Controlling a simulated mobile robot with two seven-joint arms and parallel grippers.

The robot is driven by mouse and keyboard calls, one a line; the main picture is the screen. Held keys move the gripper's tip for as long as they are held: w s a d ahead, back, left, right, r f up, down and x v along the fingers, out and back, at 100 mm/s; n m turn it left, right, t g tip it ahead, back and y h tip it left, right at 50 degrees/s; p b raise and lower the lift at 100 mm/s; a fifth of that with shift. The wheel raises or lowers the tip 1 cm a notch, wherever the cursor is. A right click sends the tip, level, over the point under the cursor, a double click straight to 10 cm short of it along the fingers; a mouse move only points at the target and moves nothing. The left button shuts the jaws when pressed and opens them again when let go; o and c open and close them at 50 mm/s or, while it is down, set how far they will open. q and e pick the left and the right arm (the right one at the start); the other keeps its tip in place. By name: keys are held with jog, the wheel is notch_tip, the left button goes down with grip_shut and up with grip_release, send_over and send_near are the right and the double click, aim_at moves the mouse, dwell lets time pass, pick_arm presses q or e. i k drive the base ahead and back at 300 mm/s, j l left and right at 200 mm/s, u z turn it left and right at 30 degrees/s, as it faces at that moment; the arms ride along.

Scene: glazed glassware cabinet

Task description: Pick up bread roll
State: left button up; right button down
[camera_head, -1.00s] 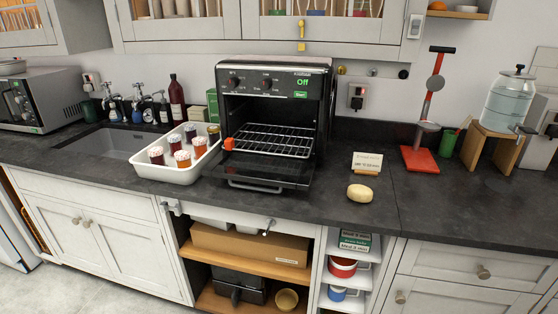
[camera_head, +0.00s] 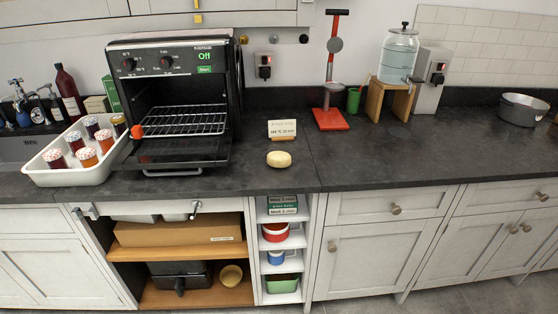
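The bread roll (camera_head: 279,159) is a small pale, round-topped roll. It lies on the dark countertop (camera_head: 390,166) near the front edge, just in front of a small white card on a wooden stand (camera_head: 282,130). It is right of the open toaster oven (camera_head: 176,98). Neither of my grippers shows in the head view.
The oven door is down over the counter, with an empty rack inside and a display reading Off. A white tray of jars (camera_head: 82,152) stands left. A red stand (camera_head: 331,119) and a water dispenser (camera_head: 399,56) stand behind right. The counter right of the roll is clear.

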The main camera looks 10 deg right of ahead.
aim_at(277, 159)
jog(key=i+l+u, duration=0.15)
jog(key=l, duration=0.45)
jog(key=i+l+u, duration=0.1)
jog(key=l, duration=0.5)
jog(key=i+l+u, duration=0.15)
jog(key=l, duration=0.5)
jog(key=i+l+u, duration=0.1)
jog(key=l, duration=0.5)
